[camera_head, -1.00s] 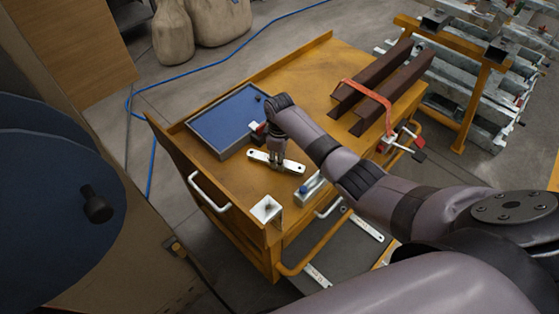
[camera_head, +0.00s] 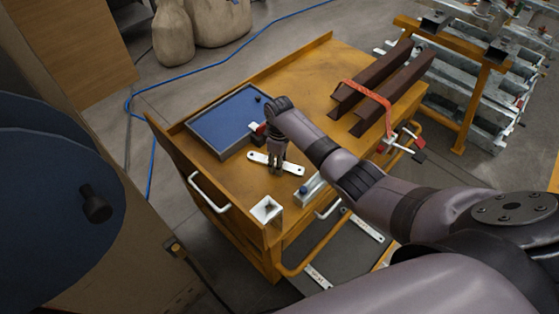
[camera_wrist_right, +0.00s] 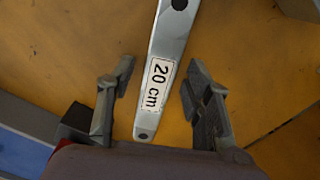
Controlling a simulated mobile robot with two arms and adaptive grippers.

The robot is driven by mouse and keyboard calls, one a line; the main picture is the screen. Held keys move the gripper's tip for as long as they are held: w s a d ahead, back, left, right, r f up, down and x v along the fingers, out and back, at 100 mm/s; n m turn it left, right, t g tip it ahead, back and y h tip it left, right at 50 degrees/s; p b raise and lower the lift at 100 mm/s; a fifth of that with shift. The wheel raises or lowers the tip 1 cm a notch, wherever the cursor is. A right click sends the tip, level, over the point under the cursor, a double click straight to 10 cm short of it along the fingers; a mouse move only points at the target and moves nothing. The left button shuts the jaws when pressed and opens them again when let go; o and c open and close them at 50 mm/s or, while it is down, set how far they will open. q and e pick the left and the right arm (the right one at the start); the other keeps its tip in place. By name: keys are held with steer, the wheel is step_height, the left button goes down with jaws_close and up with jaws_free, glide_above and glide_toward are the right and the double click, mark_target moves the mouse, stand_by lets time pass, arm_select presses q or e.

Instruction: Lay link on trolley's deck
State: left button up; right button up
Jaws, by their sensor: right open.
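The link is a flat pale metal bar with a hole at each end (camera_head: 292,168); in the right wrist view its label reads "20 cm" (camera_wrist_right: 170,45). It lies on the yellow trolley's deck (camera_head: 300,105), between the blue-lined tray and the near edge. My right gripper (camera_head: 275,168) is just above the link in the head view. In the right wrist view its open fingers (camera_wrist_right: 160,85) stand on either side of the link, with gaps between them and the bar. My left gripper does not show.
A blue-lined tray (camera_head: 232,118) lies left of the link. Two brown beams under an orange strap (camera_head: 372,92) lie on the right of the deck. A small square holder (camera_head: 266,209) stands at the near edge. The deck's far middle is clear.

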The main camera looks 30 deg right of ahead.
steer(key=shift+r, duration=0.3)
step_height(320, 180, up, 12)
steer(key=p, duration=0.1)
steer(key=shift+p, duration=0.35)
steer(key=shift+f, duration=0.2)
